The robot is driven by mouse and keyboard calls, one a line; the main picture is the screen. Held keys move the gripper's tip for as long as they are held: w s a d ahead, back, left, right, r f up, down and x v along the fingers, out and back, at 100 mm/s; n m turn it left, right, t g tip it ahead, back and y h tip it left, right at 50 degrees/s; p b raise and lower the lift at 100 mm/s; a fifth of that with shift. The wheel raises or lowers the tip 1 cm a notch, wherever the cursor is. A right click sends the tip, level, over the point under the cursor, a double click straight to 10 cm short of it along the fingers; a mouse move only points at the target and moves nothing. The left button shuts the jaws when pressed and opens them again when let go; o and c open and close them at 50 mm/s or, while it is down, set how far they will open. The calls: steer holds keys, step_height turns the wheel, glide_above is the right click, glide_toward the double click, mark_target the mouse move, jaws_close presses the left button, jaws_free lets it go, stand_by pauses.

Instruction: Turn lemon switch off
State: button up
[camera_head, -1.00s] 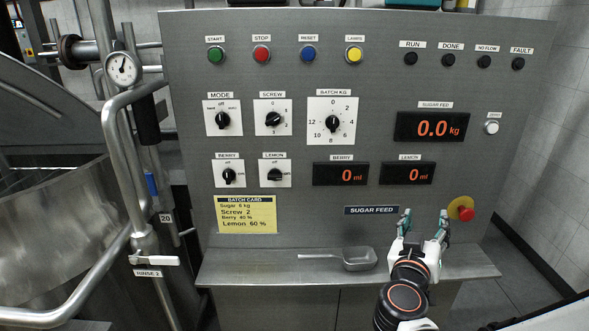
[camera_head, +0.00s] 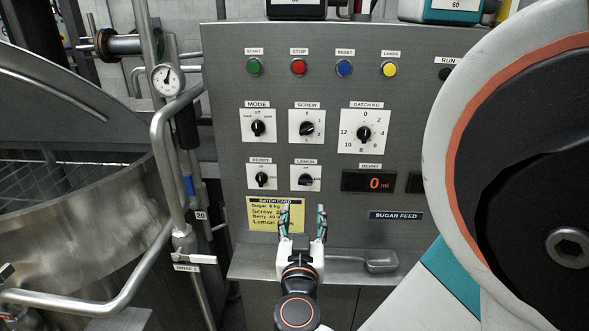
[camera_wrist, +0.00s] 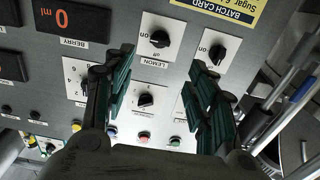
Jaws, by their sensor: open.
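The lemon switch (camera_head: 306,179) is a black knob on a white plate in the lower row of the grey panel. Its handle lies roughly sideways, and the "off" mark is at the top. My gripper (camera_head: 303,213) is open and empty just below the lemon switch in the head view, in front of the panel. In the wrist view the panel appears upside down. The lemon knob (camera_wrist: 160,39) shows there near the top, between and beyond the open fingers (camera_wrist: 158,68). No contact is visible.
The berry switch (camera_head: 262,180) sits close on the left, its handle upright. The screw switch (camera_head: 307,128) is above. The yellow batch card (camera_head: 262,214) is partly behind my gripper. A metal scoop (camera_head: 381,262) lies on the ledge below. Pipes (camera_head: 160,140) stand left.

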mark_target(305, 184)
steer(key=w, duration=0.7)
steer(key=w+b, duration=0.1)
steer(key=w, duration=0.5)
steer(key=shift+w+d, duration=0.2)
steer(key=shift+w, duration=0.2)
steer(key=c, duration=1)
